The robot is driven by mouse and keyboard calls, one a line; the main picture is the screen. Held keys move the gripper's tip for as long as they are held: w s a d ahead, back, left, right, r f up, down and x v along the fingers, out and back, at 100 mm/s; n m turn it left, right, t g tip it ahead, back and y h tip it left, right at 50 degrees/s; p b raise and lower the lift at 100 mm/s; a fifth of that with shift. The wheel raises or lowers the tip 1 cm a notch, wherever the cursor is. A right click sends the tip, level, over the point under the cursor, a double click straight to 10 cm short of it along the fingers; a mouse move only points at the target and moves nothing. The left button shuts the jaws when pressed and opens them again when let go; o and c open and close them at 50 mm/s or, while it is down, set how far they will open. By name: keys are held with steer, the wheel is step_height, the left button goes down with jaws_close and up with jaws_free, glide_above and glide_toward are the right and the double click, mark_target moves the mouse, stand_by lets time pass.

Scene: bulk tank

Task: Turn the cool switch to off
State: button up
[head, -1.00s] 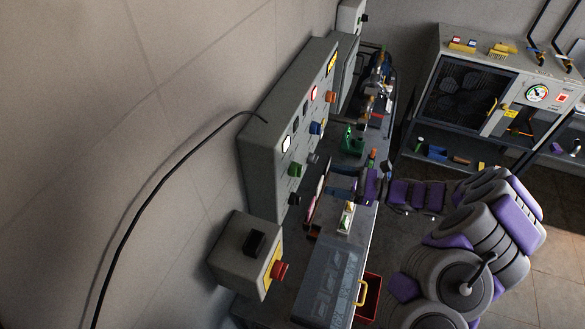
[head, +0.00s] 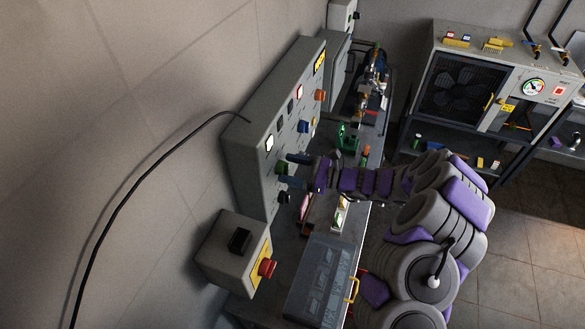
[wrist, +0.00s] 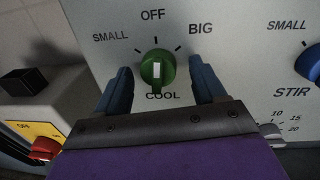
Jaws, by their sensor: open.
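The cool switch is a green round knob (wrist: 157,72) on the grey panel in the wrist view, with SMALL, OFF and BIG printed around its top and COOL below. Its white mark stands about upright, roughly in line with OFF. My gripper (wrist: 161,80) is open, with one blue finger left and one right of the knob; gaps show on both sides. In the head view my gripper (head: 293,170) is at the panel face, around the green knob (head: 282,168), which is partly hidden.
A blue stir knob (wrist: 311,64) is to the right in the wrist view. A bench with a clear-lidded case (head: 322,280) lies below. A cabinet (head: 470,90) stands at the back right.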

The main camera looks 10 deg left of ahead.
steer(key=shift+d+r, duration=0.1)
steer(key=shift+d, duration=0.1)
steer(key=shift+a, duration=0.8)
steer(key=c, duration=0.5)
steer(key=shift+d+f, duration=0.15)
steer(key=shift+f, duration=0.05)
steer(key=c, duration=0.5)
steer(key=shift+c, duration=0.2)
steer(key=shift+d+n+b, duration=0.1)
steer(key=shift+n+b, duration=0.6)
steer(key=shift+b, duration=0.4)
steer(key=shift+d, duration=0.15)
